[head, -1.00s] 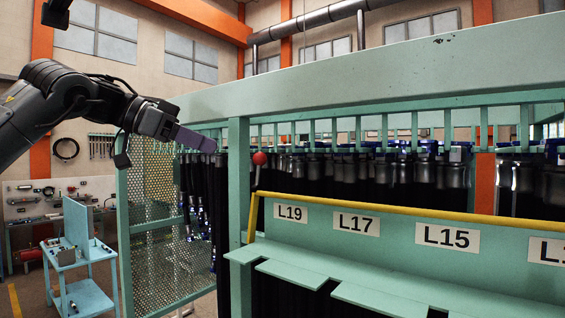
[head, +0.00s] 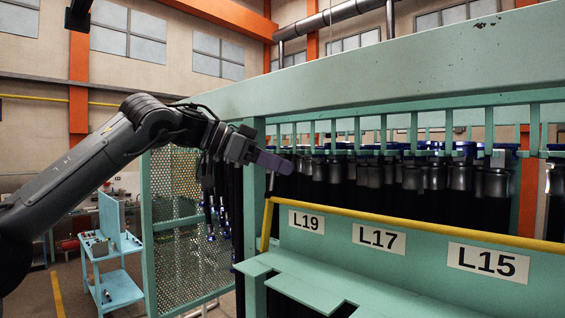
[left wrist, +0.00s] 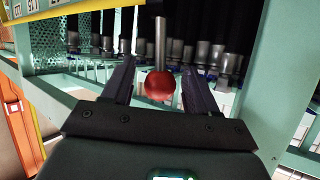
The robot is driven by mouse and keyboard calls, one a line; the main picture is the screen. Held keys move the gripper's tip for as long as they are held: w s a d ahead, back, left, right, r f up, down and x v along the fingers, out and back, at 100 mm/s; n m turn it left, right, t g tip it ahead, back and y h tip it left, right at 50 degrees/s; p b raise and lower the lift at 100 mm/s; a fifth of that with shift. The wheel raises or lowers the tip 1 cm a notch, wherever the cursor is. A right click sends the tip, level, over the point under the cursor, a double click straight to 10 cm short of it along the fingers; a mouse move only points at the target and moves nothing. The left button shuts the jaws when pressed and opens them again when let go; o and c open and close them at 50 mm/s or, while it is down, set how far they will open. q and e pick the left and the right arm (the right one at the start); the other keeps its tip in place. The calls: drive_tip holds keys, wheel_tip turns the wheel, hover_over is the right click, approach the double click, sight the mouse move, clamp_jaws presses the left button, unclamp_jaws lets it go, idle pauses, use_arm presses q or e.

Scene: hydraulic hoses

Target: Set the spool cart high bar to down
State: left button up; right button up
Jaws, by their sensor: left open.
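The yellow bar (head: 400,225) runs along the top of the green panel, above its labels. In the left wrist view a grey lever rod (left wrist: 160,42) ends in a red ball knob (left wrist: 160,85). My left gripper (head: 284,164) is at the left end of the bar, above it, and hides the knob in the head view. In the left wrist view my left gripper (left wrist: 158,63) is open, with the knob between its two fingers and a gap on each side. My right gripper is not in view.
A green post (head: 254,195) stands close by the gripper, under a thick green beam (head: 400,85). Dark hoses with grey fittings (head: 460,178) hang behind the panel. A perforated screen (head: 180,230) and a blue trolley (head: 118,285) are at left.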

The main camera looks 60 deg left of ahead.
use_arm(q)
drive_tip(key=shift+x, duration=0.8)
clamp_jaws()
